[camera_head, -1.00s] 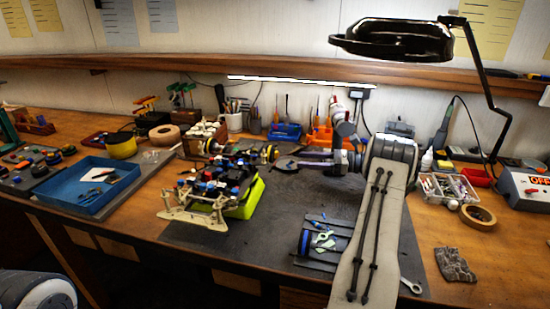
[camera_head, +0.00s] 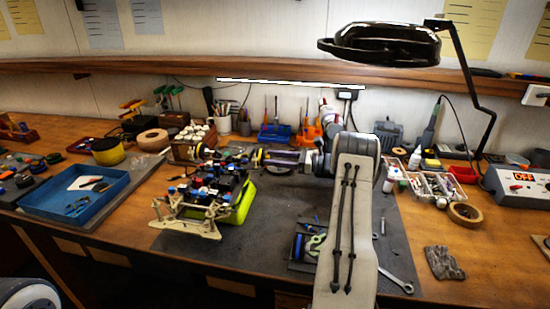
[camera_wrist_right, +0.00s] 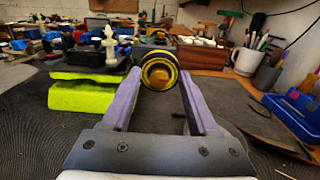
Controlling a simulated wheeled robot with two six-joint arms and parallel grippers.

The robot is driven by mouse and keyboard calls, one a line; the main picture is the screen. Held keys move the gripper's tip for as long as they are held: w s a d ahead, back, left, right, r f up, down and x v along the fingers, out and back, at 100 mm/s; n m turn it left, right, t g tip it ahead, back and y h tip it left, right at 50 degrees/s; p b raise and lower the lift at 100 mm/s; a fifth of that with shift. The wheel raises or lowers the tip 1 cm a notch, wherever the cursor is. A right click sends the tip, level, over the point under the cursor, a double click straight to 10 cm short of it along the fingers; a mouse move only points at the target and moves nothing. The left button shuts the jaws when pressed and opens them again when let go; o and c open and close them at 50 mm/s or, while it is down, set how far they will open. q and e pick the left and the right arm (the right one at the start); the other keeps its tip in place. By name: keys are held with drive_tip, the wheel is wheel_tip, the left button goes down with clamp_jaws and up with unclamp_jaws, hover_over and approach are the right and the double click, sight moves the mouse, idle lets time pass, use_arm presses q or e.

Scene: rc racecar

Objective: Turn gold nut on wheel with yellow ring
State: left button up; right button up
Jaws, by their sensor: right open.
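The RC car (camera_head: 212,190) sits on a bright green stand (camera_head: 240,208) on the dark mat. Its wheel with the yellow ring (camera_head: 257,158) faces right, toward my right gripper (camera_head: 268,158). In the right wrist view the wheel (camera_wrist_right: 159,71) appears between the two purple fingertips of my right gripper (camera_wrist_right: 160,78). The fingers are open, one on each side of the wheel, and I cannot tell whether they touch it. The gold nut is too small and dark to make out clearly at the wheel's centre. My left gripper is out of view.
A blue tray (camera_head: 75,203) lies to the left. Blue (camera_head: 275,133) and orange (camera_head: 308,135) tool holders stand behind my right gripper, with a pen cup (camera_head: 222,124) nearby. A wrench (camera_head: 395,280) lies near the mat's front right. The mat right of the car is partly clear.

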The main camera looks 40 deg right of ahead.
clamp_jaws()
drive_tip(key=shift+f+n+b, duration=0.2)
drive_tip(key=shift+n+b, duration=0.7)
drive_tip(key=shift+b, duration=0.2)
drive_tip(key=n+b, duration=0.4)
drive_tip(key=b, duration=0.1)
drive_tip(key=n+b, duration=1)
drive_tip(key=b, duration=0.1)
drive_tip(key=shift+s+a+f, duration=0.1)
drive_tip(key=shift+s+f, duration=0.05)
drive_tip(key=shift+f, duration=0.1)
drive_tip(key=shift+r+n+b, duration=0.2)
drive_tip(key=shift+n+b, duration=1)
drive_tip(key=shift+b, duration=0.1)
